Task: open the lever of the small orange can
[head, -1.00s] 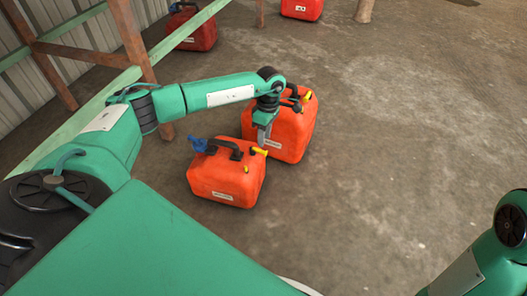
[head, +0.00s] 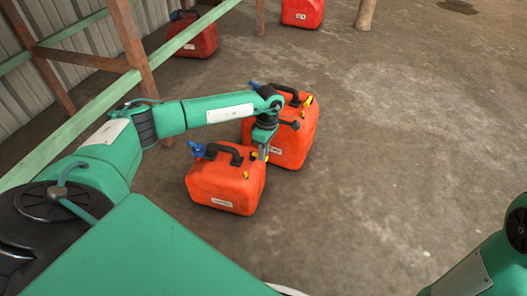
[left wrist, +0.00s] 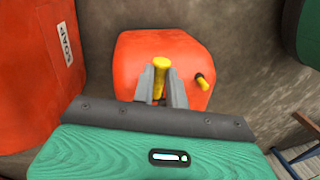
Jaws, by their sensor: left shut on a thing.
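The small orange can (head: 222,187) stands upright on the floor, nearest to me, with a dark handle and a blue part on top. It is also in the middle of the left wrist view (left wrist: 135,50). Its yellow lever (left wrist: 160,68) stands between the two grey fingers there. My left gripper (head: 263,153) is shut on this lever at the can's right top edge and hides part of it in the head view. A smaller yellow piece (left wrist: 205,80) sticks out beside the fingers. My right gripper is not in view.
A larger orange can (head: 290,145) stands close behind the small one, partly hidden by my left wrist. Other orange cans (head: 195,42) stand farther back. A wooden frame (head: 135,50) is at the left by the metal wall. Floor (head: 400,130) to the right is clear.

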